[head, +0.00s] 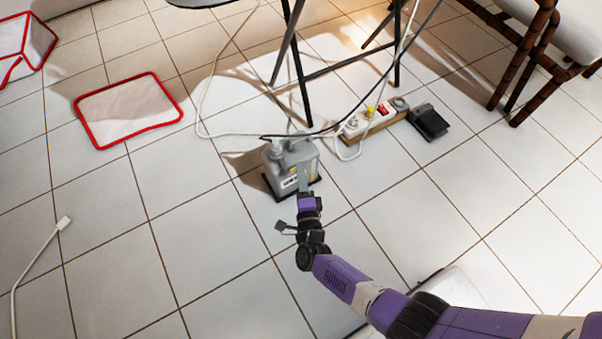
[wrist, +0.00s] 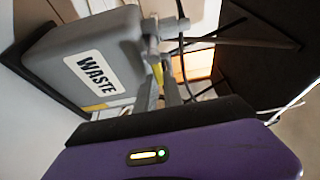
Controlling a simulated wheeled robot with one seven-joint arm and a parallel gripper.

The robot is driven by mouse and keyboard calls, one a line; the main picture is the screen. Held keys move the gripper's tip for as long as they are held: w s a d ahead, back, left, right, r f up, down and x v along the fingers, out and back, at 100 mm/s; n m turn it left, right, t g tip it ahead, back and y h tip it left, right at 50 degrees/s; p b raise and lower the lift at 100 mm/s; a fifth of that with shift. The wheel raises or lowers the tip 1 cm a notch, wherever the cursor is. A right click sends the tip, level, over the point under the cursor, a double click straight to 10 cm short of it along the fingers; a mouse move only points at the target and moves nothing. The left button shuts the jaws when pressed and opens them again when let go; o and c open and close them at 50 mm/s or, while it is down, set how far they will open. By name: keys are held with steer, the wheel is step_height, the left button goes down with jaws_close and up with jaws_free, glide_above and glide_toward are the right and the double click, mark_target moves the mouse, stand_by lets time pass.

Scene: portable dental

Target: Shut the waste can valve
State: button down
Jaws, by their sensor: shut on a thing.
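The grey waste can (head: 290,167) stands on a dark base on the tiled floor, in the middle of the head view. In the wrist view the can (wrist: 60,65) lies sideways at the left, with its "WASTE" label (wrist: 95,73) readable. The grey valve fitting (wrist: 165,27) shows at the top of the wrist view, beside the can. My gripper (wrist: 160,85) reaches up to it, its grey fingers closed around a small part of the valve, with some yellow showing between them. In the head view my gripper (head: 304,178) is at the can's near right side. The exact contact is partly hidden.
A power strip (head: 372,118) and a black foot pedal (head: 429,121) lie behind and right of the can. Black stand legs (head: 300,75) and loose cables are behind it. A red-edged white tray (head: 128,108) is at the left. The near-left floor is mostly clear.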

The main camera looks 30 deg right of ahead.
steer(key=shift+s, duration=0.1)
steer(key=c, duration=1.5)
jaws_free()
steer(key=shift+o, duration=0.2)
steer(key=p+v, duration=0.2)
steer(key=v, duration=0.5)
steer(key=shift+s, duration=0.35)
steer(key=shift+a+f, duration=0.1)
steer(key=shift+a, duration=0.1)
